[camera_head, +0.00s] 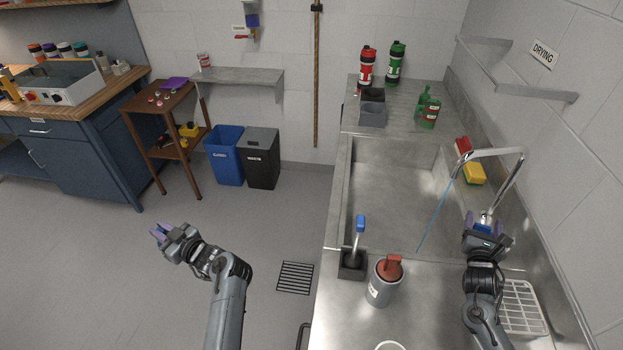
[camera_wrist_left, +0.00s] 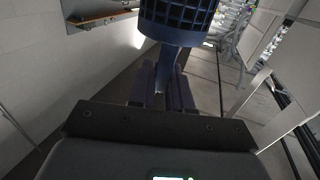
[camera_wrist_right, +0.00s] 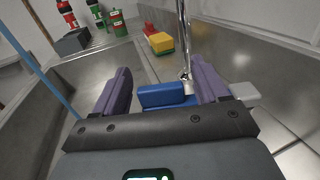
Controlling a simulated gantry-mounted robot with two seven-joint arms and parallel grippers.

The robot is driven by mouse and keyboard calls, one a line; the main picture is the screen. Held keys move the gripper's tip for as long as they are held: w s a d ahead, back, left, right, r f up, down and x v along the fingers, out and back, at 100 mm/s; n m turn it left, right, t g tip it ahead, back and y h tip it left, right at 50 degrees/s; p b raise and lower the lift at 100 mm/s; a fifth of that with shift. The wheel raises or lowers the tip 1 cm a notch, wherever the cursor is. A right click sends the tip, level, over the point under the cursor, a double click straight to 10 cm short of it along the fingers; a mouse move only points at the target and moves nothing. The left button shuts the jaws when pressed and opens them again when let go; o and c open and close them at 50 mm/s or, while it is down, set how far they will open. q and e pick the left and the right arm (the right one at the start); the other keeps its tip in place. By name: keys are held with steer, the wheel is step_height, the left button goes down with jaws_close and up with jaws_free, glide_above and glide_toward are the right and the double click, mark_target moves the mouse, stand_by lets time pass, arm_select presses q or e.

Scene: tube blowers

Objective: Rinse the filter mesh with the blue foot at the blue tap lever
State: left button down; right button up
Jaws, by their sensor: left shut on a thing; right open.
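The filter mesh (camera_wrist_left: 178,14), a dark blue open cage on a blue foot, shows at the top of the left wrist view. My left gripper (camera_head: 158,233) is shut on its foot, out over the floor left of the sink (camera_head: 395,185). I cannot make out the mesh in the head view. My right gripper (camera_head: 486,222) is open at the tap (camera_head: 515,172), with the blue tap lever (camera_wrist_right: 165,94) between its purple fingers. A thin blue line (camera_head: 440,205), which looks like running water, drops from the spout into the sink.
A brush with a blue handle (camera_head: 360,225) and a grey canister with a red top (camera_head: 382,287) stand at the sink's front. Sponges (camera_head: 473,173) lie beside the tap. Bottles (camera_head: 367,68) stand behind the sink. A white rack (camera_head: 520,310) lies at the front right.

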arm_select(q)
steer(key=shift+f, duration=0.1)
arm_select(e)
steer(key=shift+w+d, duration=0.2)
steer(key=shift+w, duration=0.3)
steer(key=shift+c, duration=0.4)
